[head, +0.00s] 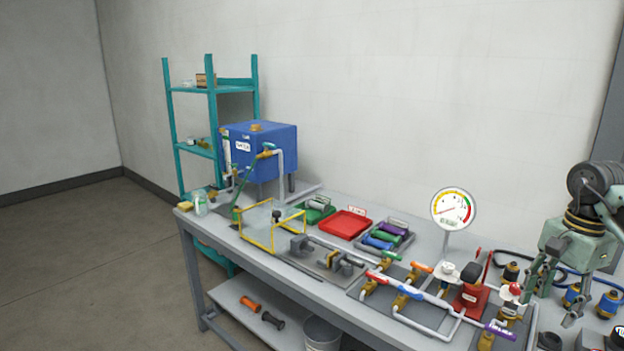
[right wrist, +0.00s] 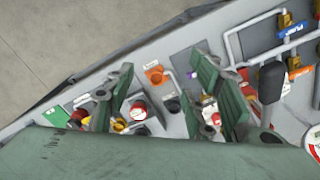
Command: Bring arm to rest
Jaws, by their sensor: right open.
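My right gripper (head: 556,295) is at the right side of the head view, pointing down over the right part of the workbench (head: 270,267). Its fingers are apart with nothing between them. In the right wrist view the two green-grey fingers of this gripper (right wrist: 168,100) stand spread, with bench parts showing beyond them. Whether the fingertips touch anything cannot be told. My left gripper does not show in the head view.
Near the right gripper are a red pump (head: 472,298), a pressure gauge (head: 453,208) and several blue-and-brass fittings (head: 608,304). A red tray (head: 346,224), a blue tank (head: 262,150) and a teal shelf (head: 211,100) stand farther left. Open floor (head: 80,260) lies at left.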

